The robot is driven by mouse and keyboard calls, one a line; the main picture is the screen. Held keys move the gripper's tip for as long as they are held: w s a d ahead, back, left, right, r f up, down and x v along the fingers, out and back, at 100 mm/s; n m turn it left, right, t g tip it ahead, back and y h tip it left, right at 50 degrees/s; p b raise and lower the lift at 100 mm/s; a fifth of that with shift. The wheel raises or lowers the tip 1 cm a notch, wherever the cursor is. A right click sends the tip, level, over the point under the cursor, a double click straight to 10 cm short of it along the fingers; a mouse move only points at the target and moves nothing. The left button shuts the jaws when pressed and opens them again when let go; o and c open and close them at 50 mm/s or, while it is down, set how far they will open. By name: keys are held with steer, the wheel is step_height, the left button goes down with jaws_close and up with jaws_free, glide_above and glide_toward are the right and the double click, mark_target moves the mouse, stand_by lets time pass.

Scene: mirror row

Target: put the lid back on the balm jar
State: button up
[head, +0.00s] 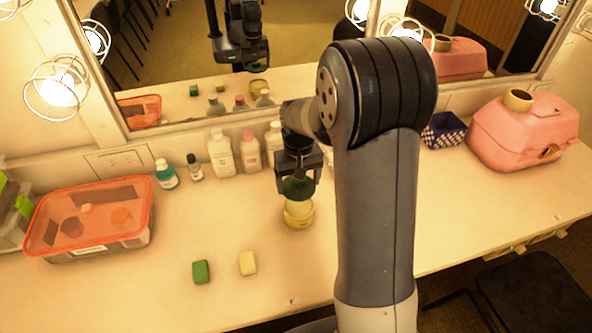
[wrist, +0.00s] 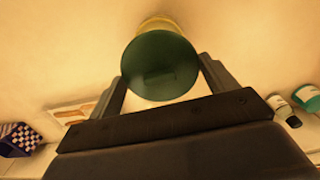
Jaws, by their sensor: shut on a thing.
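The balm jar (head: 299,215) is a short, pale yellow round jar standing on the counter near the middle of the head view. My gripper (head: 298,178) is shut on the dark green round lid (head: 298,189) and holds it just above the jar. In the wrist view the lid (wrist: 160,66) sits between the two fingers, roughly flat to the camera. The jar (wrist: 163,24) shows only as a yellow edge behind the lid; the rest is hidden. I cannot tell whether lid and jar touch.
A green block (head: 201,272) and a yellow block (head: 248,263) lie in front. An orange-rimmed tub (head: 146,214) stands at left. Several bottles (head: 221,153) line the mirror (head: 165,95). A patterned blue box (head: 444,131) and pink case (head: 520,133) stand at right.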

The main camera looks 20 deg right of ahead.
steer(key=shift+d+f, duration=0.1)
steer(key=shift+d, duration=0.05)
steer(key=shift+f+b, duration=2.4)
steer(key=shift+f, duration=0.75)
steer(key=shift+f, duration=0.1)
steer(key=o, duration=0.9)
steer(key=shift+r+p, duration=2.6)
steer(key=shift+r, duration=0.95)
steer(key=shift+c, duration=0.6)
